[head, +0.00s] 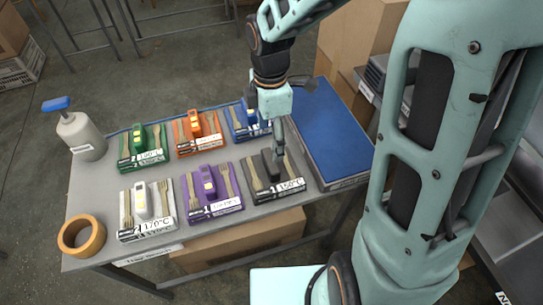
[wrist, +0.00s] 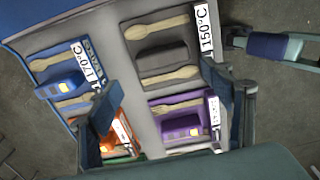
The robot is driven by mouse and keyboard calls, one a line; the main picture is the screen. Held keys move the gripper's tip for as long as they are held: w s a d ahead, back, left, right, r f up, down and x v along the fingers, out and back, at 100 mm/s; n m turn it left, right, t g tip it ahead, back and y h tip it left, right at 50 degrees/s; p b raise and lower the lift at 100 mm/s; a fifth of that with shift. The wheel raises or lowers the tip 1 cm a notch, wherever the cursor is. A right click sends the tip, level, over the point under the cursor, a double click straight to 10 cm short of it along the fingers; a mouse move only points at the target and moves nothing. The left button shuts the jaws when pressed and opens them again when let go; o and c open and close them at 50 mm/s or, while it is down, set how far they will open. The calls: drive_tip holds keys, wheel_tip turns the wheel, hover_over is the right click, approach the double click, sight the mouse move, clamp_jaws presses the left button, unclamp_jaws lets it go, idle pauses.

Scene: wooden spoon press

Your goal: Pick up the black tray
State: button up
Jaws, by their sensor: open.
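The black tray (head: 259,190) lies on the grey table at the right end of the front row. It has a raised dark block in its middle, a wooden utensil on each side and a 150°C label. In the wrist view the black tray (wrist: 144,83) is upper centre, uncovered and ahead of the fingers. My gripper (head: 279,148) hangs above the tray, close to its raised block. In the wrist view my gripper (wrist: 160,85) has its fingers wide apart with nothing between them. I cannot tell from the head view whether a fingertip touches the block.
The purple tray (head: 221,205) is left of the black one, the blue tray (head: 241,127) behind it. Orange (head: 183,148), green (head: 126,160) and white (head: 133,232) trays stand farther left. A blue-topped box (head: 325,125) is right. Tape (head: 66,238) and a bottle (head: 80,135) are left.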

sight(270, 160)
wheel_tip(270, 160, down, 10)
drive_tip(key=shift+s+f+b, duration=0.15)
drive_tip(key=shift+b, duration=0.7)
drive_tip(key=shift+c, duration=0.4)
drive_tip(key=c, duration=1)
